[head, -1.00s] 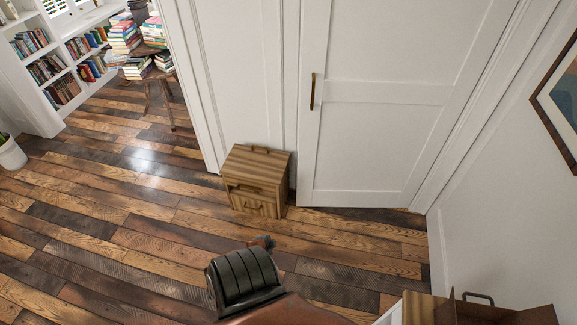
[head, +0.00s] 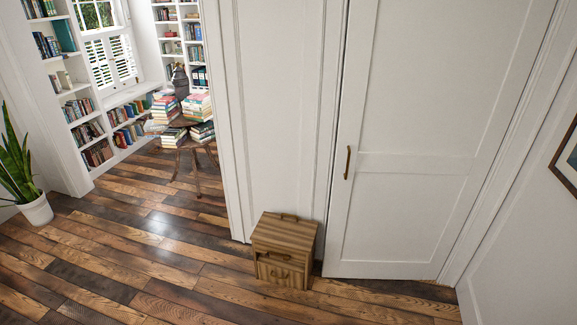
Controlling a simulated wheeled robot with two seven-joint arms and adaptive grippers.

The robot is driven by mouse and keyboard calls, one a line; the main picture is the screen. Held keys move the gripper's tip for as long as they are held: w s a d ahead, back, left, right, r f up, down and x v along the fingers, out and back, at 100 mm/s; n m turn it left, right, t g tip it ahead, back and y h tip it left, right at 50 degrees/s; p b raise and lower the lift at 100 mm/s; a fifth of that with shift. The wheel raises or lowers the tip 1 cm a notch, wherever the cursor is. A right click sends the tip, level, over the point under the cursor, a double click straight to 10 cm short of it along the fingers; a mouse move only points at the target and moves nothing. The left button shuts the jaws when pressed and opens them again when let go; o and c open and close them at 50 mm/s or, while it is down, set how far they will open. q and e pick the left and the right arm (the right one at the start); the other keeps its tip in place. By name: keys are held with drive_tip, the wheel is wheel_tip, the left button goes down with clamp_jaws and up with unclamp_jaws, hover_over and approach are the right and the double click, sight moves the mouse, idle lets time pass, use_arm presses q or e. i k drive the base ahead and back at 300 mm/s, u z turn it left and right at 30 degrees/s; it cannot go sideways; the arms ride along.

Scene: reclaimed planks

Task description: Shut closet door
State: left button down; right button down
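The closet door (head: 410,150) is a tall white panelled door on the right half of the head view. Its brass handle (head: 347,162) is upright near the door's left edge. The door appears slightly ajar: its lower left corner stands a little forward of the wall line, while its right edge meets the white frame (head: 505,150). The top of the door is cut off by the view. Neither of my grippers shows.
A small striped wooden cabinet (head: 285,248) stands against the wall, just left of the door's lower left corner. A table (head: 185,145) with stacked books is farther back left. A potted plant (head: 35,208) is at far left. The plank floor (head: 150,265) in front is largely clear.

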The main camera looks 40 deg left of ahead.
sight(432, 90)
drive_tip(key=u, duration=0.85)
drive_tip(key=i, duration=0.4)
drive_tip(key=u, duration=1.25)
drive_tip(key=i, duration=1.85)
drive_tip(key=z, duration=0.1)
